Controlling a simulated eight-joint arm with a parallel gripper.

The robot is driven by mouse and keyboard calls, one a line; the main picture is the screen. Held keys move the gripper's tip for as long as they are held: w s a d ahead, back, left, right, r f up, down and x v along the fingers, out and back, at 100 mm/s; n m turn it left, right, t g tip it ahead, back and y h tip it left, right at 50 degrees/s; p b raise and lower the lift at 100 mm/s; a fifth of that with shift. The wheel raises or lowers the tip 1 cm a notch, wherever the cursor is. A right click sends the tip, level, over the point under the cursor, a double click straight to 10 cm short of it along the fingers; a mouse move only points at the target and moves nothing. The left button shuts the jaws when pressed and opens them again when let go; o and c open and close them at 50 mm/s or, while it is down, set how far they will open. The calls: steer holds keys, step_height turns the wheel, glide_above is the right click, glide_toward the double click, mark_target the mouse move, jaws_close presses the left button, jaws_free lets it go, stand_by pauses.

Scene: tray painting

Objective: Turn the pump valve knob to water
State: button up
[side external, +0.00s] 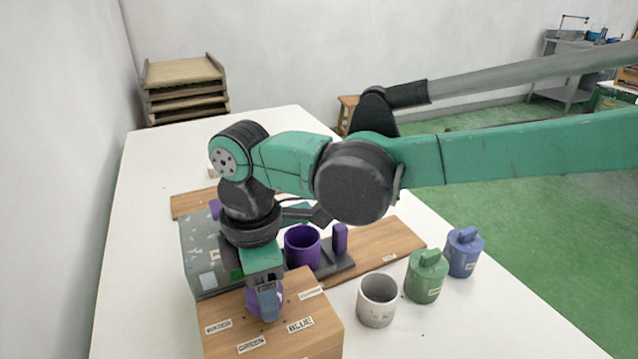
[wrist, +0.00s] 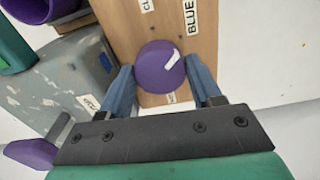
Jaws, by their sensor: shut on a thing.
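The valve knob (side external: 252,303) is round and purple and sits on top of a wooden box (side external: 325,335). In the wrist view the knob (wrist: 152,72) carries a white pointer mark that slants to the upper right, roughly towards the BLUE label (wrist: 191,17). My gripper (side external: 267,298) points down over the box, its blue fingers on either side of the knob and shut on it. In the side view the WATER label (side external: 218,326) lies at the box's left, with GREEN (side external: 251,344) and BLUE (side external: 300,325) further right. A fourth label (side external: 311,293) is too small to read there.
A grey pump housing (side external: 197,260) stands behind the box, beside a purple cup (side external: 302,248) and a purple upright piece (side external: 340,238). A white cup (side external: 377,302), a green lidded pot (side external: 426,280) and a blue lidded pot (side external: 463,254) stand to the right. The table's front right is clear.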

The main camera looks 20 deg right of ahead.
steer(key=m, duration=1.3)
steer(key=shift+m, duration=0.4)
steer(key=m, duration=1.2)
steer(key=shift+m, duration=0.3)
steer(key=o, duration=1.3)
steer(key=shift+r, duration=0.1)
steer(key=shift+r, duration=2.7)
